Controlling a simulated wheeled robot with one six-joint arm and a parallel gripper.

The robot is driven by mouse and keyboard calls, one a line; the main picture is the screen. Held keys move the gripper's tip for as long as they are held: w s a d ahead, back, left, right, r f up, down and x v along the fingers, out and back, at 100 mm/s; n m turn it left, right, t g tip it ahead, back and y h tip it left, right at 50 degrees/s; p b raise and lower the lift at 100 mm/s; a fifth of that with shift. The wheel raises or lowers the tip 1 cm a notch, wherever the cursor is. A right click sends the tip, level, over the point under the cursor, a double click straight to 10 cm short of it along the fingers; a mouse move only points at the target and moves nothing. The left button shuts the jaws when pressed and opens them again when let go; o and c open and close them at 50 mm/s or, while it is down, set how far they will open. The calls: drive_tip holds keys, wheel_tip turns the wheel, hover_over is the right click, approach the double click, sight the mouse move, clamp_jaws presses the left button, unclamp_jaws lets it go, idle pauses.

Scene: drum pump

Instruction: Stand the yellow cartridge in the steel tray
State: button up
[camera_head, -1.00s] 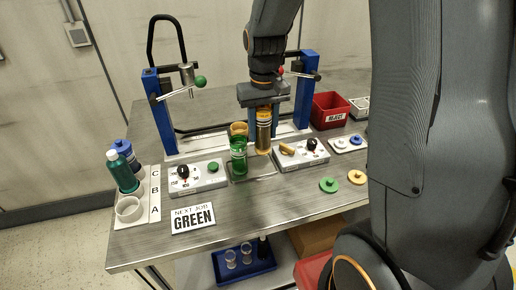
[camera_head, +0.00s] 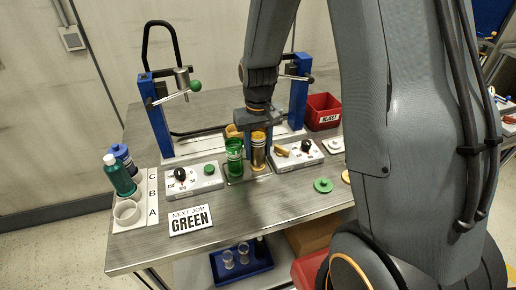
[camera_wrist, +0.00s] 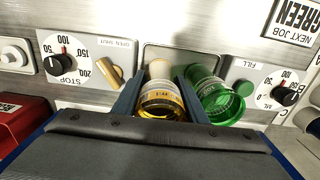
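The yellow cartridge (camera_head: 258,152) is upright between the fingers of my gripper (camera_head: 258,138), at the right part of the steel tray (camera_head: 236,181). In the wrist view the cartridge (camera_wrist: 160,101) sits between both fingers (camera_wrist: 160,106), which press close against its sides. Its lower end is low at the tray; I cannot tell whether it touches the floor. A green cartridge (camera_head: 234,157) stands just left of it in the head view, and shows right of it in the wrist view (camera_wrist: 214,98). An amber piece (camera_head: 232,131) is partly hidden behind the green one.
Control boxes flank the tray, left (camera_head: 193,181) and right (camera_head: 297,157). A blue-posted frame (camera_head: 163,118) stands behind. A red reject bin (camera_head: 322,111) is back right. A white rack with bottles (camera_head: 135,212) is left.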

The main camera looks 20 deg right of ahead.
drive_tip(key=shift+o, duration=0.4)
drive_tip(key=shift+r, duration=0.1)
wheel_tip(320, 180, up, 12)
drive_tip(key=b, duration=0.2)
drive_tip(key=shift+b, duration=0.4)
drive_tip(key=s+f+t, duration=0.1)
drive_tip(key=s+f, duration=0.6)
drive_tip(key=s, duration=0.6)
drive_tip(key=shift+r, duration=0.1)
